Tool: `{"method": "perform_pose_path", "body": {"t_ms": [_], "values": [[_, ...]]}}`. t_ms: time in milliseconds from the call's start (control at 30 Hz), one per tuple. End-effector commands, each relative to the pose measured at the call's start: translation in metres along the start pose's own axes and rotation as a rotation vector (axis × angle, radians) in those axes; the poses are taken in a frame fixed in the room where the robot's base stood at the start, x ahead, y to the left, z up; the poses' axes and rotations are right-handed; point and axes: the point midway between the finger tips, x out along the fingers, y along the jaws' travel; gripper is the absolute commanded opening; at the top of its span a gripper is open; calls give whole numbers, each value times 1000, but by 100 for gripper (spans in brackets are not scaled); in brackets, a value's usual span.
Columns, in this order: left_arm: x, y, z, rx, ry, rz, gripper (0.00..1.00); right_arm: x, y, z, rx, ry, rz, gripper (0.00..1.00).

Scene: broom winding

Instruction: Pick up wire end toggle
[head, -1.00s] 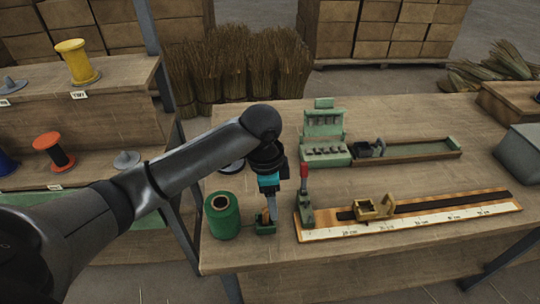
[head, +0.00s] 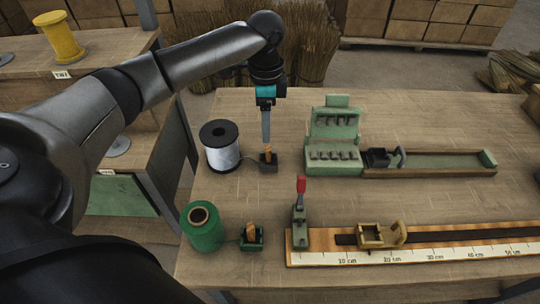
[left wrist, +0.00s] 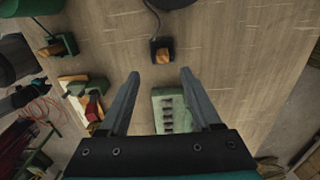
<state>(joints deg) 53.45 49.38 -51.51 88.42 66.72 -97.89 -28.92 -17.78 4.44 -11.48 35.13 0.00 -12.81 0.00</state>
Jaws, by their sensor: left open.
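Two wire end toggles show as small orange-brown blocks. One toggle (head: 268,154) stands in a small black holder (head: 268,167) beside the silver wire spool (head: 222,157). The other toggle (head: 251,231) stands in a green holder (head: 252,243) beside the green spool (head: 203,229). My left gripper (head: 266,142) points down just above the toggle in the black holder. In the left wrist view my left gripper (left wrist: 159,75) is open and empty, and that toggle (left wrist: 162,56) lies ahead, between the lines of the fingers. What seems to be my right gripper is a small dark shape at the left edge there.
A green rack (head: 333,140) with a long tray (head: 440,162) stands to the right of the black holder. A ruler board (head: 345,259) with a red-handled clamp (head: 300,200) and a brass slider (head: 380,235) lies nearer. Bare tabletop (head: 235,195) separates the two holders.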

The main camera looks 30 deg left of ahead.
Motion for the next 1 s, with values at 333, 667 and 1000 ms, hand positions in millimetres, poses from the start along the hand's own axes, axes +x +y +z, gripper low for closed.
{"method": "perform_pose_path", "body": {"t_ms": [333,667,1000], "values": [[48,0,-1,0,1,-1,65,13,2,-10,0,18,3,50],[83,-4,-4,1,0,0,65,27,4,-15,0,30,5,50],[101,-4,-3,1,1,-1,65,30,4,-11,0,24,5,50]]}}
